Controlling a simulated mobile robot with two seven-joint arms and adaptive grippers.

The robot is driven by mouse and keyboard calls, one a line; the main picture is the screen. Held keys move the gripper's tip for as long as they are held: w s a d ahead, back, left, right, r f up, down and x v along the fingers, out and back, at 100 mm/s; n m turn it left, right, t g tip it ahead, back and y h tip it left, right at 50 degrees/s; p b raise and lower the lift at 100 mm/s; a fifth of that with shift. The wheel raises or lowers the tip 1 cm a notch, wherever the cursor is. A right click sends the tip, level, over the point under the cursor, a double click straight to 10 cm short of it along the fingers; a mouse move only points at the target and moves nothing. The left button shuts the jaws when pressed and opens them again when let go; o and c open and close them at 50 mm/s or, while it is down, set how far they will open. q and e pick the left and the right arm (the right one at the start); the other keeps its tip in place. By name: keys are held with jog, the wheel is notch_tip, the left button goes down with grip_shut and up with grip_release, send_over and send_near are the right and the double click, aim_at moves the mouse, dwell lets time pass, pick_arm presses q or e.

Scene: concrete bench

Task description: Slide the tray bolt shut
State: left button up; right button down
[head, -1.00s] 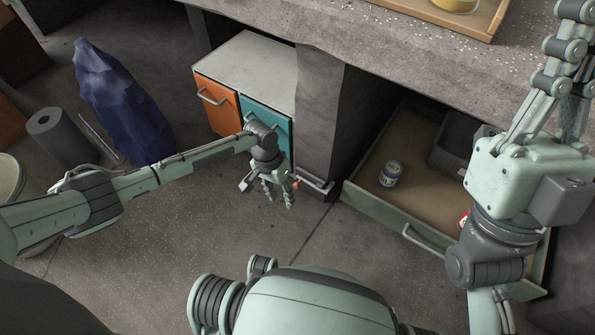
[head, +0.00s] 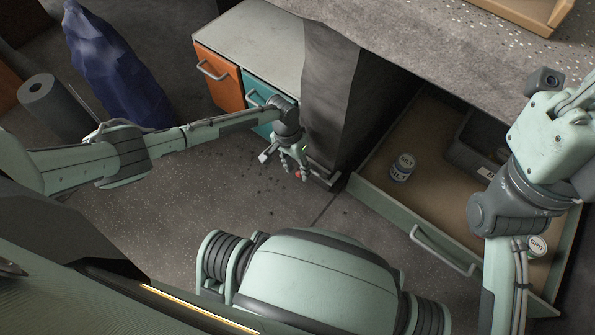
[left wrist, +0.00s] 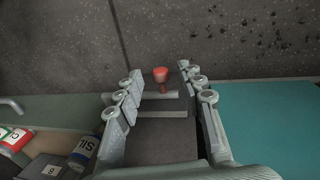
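The bolt shows as a red knob (left wrist: 161,74) on a short stem above grey metal in the left wrist view, near the foot of the concrete post. In the head view the red knob (head: 298,174) is mostly hidden by my left gripper (head: 293,168). In the left wrist view my left gripper (left wrist: 163,105) is open, one finger on each side, with the knob ahead between them. I cannot tell whether a finger touches it. My right gripper (head: 582,92) is at the right edge of the head view, its fingertips out of frame.
An open drawer (head: 400,220) right of the post (head: 335,95) holds a labelled jar (head: 402,168), a dark bin and a can (head: 537,246). A cabinet with orange (head: 217,78) and teal fronts stands left of the post.

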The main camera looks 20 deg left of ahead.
pick_arm(q)
jog(key=shift+d+f, duration=0.1)
jog(key=shift+f, duration=0.4)
grip_shut()
